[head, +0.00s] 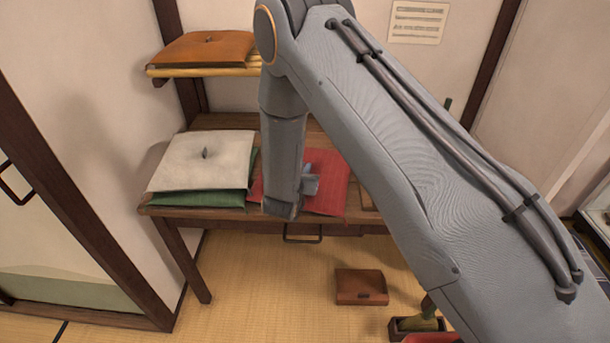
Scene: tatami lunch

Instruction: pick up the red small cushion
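A flat red cushion (333,181) lies on the wooden table, right of a white and green stack. My arm's last links hang down in front of it and cover its middle. A grey part of my gripper (311,184) shows against the red cloth. The fingertips are hidden or too small to make out, so I cannot tell whether they touch the cushion or are open or shut.
A white cushion (203,161) lies on a green one (197,200) at the table's left. An orange-brown cushion (206,49) sits on a wall shelf above. A brown box (361,287) stands on the tatami floor (255,275). My arm hides the table's right side.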

